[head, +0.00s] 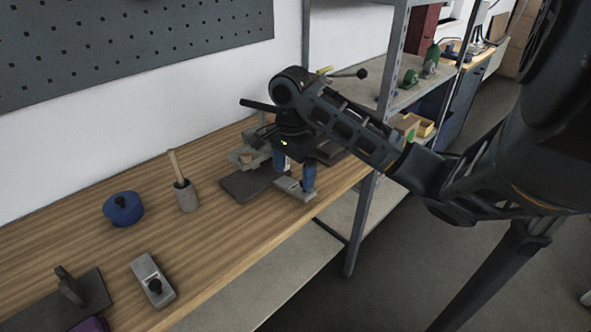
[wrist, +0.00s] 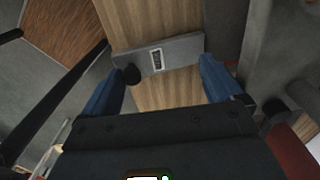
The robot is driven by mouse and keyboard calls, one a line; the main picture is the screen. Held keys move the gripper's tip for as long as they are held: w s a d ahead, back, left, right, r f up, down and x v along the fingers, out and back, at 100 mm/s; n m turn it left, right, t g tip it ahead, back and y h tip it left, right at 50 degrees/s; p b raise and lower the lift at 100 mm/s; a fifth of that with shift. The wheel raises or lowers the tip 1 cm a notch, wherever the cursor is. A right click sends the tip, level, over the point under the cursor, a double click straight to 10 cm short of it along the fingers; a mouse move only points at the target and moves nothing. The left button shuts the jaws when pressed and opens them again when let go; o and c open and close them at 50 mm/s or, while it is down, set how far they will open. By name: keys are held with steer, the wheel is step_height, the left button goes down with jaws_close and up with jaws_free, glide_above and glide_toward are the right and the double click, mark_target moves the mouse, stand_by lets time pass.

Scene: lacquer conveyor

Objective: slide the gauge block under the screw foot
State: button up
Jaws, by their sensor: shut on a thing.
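My gripper (head: 294,179), with blue fingers, is low over the far right part of the wooden bench. It is shut on a flat grey block (head: 290,189), which I take to be the gauge block. A grey fixture (head: 241,157) stands just left of the gripper, beside a dark plate (head: 240,186). The screw foot cannot be made out; my gripper and arm cover part of that area.
A wooden-handled grey cylinder (head: 186,196) and a blue round thing with a black knob (head: 123,210) stand left on the bench. Nearer are a grey block with a knob (head: 145,268) and a dark plate with a bracket (head: 92,296). A metal shelf post (head: 362,225) stands right.

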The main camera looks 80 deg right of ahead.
steer(key=shift+w+d+f, duration=0.1)
steer(key=shift+w+d, duration=0.05)
steer(key=shift+w, duration=0.3)
steer(key=o, duration=1.5)
